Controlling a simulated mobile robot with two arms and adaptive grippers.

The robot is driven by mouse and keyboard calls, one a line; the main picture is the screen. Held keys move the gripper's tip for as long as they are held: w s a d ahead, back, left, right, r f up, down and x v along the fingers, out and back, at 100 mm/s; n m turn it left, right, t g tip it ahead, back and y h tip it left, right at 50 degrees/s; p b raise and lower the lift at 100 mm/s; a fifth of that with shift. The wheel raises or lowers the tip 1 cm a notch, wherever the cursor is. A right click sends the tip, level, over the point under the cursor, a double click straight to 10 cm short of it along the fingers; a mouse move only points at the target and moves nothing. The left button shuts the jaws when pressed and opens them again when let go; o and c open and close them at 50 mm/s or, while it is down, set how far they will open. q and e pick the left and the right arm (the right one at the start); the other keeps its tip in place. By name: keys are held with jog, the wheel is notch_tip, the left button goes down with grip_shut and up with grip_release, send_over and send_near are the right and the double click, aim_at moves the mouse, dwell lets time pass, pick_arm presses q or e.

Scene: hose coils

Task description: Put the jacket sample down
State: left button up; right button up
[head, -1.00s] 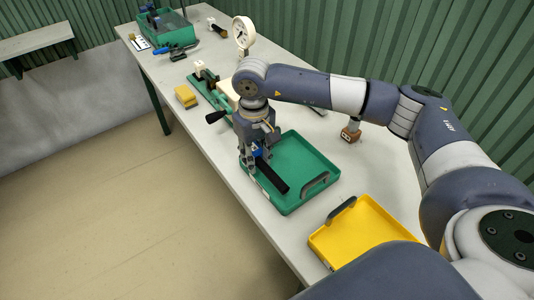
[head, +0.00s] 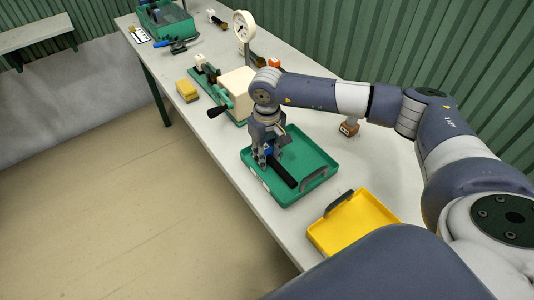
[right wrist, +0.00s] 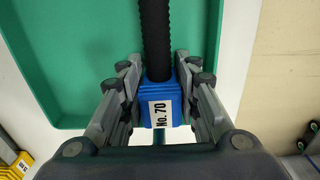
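The jacket sample (head: 283,174) is a black ribbed length of hose with a blue end block. In the right wrist view its block (right wrist: 160,105) bears the label "No. 70". My right gripper (right wrist: 160,70) has its fingers closed on both sides of the blue block. In the head view the right gripper (head: 266,163) points down over the left part of the green tray (head: 318,188). The sample is within the tray's outline; I cannot tell whether it touches the tray floor. My left gripper is not in view.
A yellow tray (head: 345,236) lies nearer on the table (head: 228,152). Behind the green tray stand a cream block with a crank handle (head: 217,110) and a dial gauge (head: 244,24). A yellow sponge-like block (head: 187,91) lies near the left edge. A green crate (head: 167,28) is at the far end.

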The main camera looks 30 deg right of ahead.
jog(key=shift+o, duration=1.1)
jog(key=shift+r, duration=0.1)
jog(key=shift+r, duration=0.2)
notch_tip(320, 180, up, 11)
jog(key=b, duration=0.3)
jog(key=shift+f, duration=0.2)
jog(key=shift+r, duration=0.6)
